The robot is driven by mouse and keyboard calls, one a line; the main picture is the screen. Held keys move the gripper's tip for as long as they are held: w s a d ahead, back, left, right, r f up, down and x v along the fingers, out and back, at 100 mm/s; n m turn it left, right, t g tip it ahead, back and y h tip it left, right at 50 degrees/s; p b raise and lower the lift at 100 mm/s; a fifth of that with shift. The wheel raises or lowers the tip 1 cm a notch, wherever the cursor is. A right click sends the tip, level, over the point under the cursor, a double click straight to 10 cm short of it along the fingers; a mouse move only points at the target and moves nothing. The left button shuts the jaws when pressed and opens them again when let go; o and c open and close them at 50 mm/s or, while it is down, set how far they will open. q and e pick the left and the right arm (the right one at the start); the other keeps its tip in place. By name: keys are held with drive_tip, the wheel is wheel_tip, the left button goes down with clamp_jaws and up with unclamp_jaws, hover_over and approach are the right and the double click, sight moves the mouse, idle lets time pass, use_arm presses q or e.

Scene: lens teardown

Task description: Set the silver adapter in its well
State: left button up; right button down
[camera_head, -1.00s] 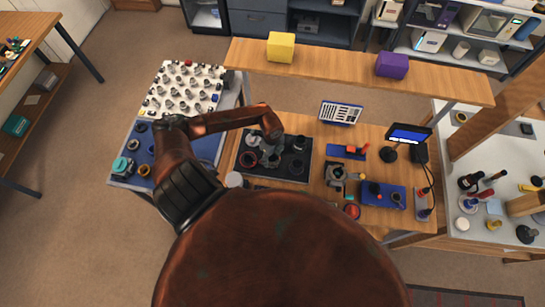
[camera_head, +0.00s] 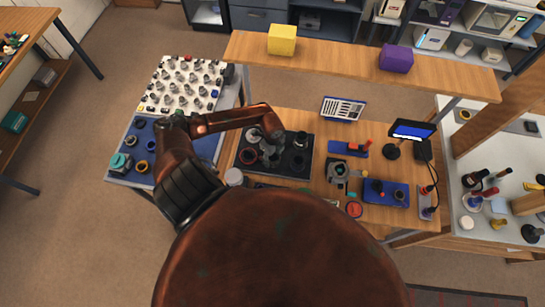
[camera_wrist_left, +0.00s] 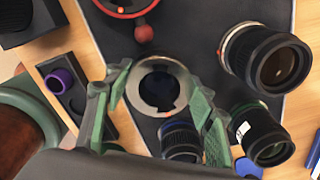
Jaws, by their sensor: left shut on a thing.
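The silver adapter (camera_wrist_left: 152,65) is a flat metal ring with a dark centre. My left gripper (camera_wrist_left: 158,92) is shut on it, with green-padded fingers on both sides of the ring. It holds the adapter over the black mat; I cannot tell the height. In the head view, my left gripper (camera_head: 267,150) is over the mat (camera_head: 275,172) on the wooden bench, small and partly hidden by its own hand. I cannot make out the adapter's well for certain. My right gripper is not in view.
In the wrist view, black lenses (camera_wrist_left: 268,57) stand at the right, and another dark part (camera_wrist_left: 182,140) is close below the adapter. A red-rimmed ring (camera_wrist_left: 120,8) is at the top. A block with a purple ring (camera_wrist_left: 60,80) is at the left.

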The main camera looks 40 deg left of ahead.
sight(273, 158)
use_arm(q)
drive_tip(key=shift+f, duration=0.4)
drive_tip(key=o, duration=1.3)
drive_tip(key=shift+r, duration=0.1)
wheel_tip(273, 158, up, 12)
